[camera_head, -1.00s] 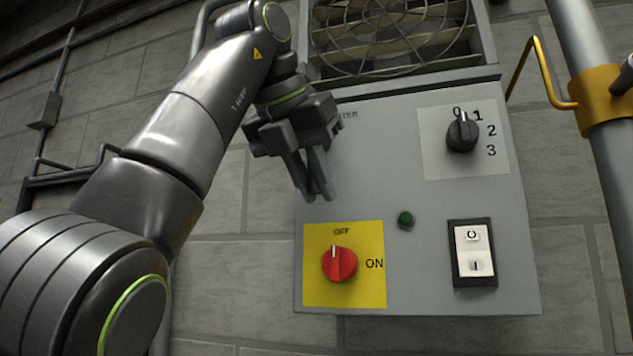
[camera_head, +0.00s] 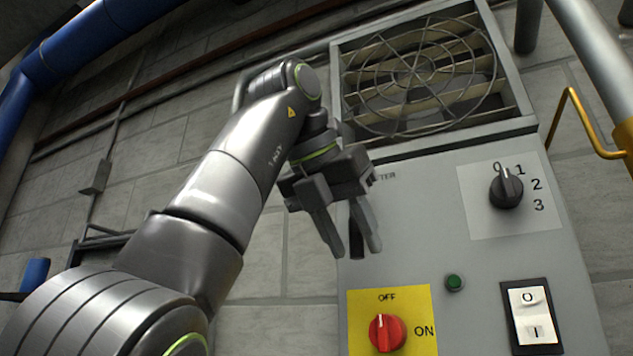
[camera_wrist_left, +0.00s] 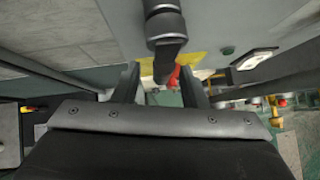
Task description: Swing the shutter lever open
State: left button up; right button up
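My left gripper (camera_head: 347,245) is in front of the left side of the grey panel, with its fingers spread apart. A dark lever (camera_head: 356,240) hangs down and shows between the fingers; its upper part is hidden behind the gripper. In the left wrist view the lever (camera_wrist_left: 167,45), with a thick round hub, reaches down toward the gap between the open fingers (camera_wrist_left: 160,88). I cannot tell whether either finger touches it. The printed label beside it is partly covered by my gripper. My right gripper is not in view.
The grey panel (camera_head: 430,225) carries a caged louvre grille (camera_head: 420,75), a black dial (camera_head: 506,188), a green button (camera_head: 454,283), a white rocker switch (camera_head: 532,315) and a red knob (camera_head: 388,332) on yellow. A yellow bent pipe (camera_head: 570,120) is at right.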

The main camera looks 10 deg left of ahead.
pick_arm(q)
jog(key=p+v, duration=0.4)
jog(key=v, duration=1.1)
jog(key=shift+s+a+r+p, duration=0.2)
jog(key=shift+s+r+p, duration=0.05)
jog(key=shift+p, duration=0.05)
jog(key=shift+w, duration=0.1)
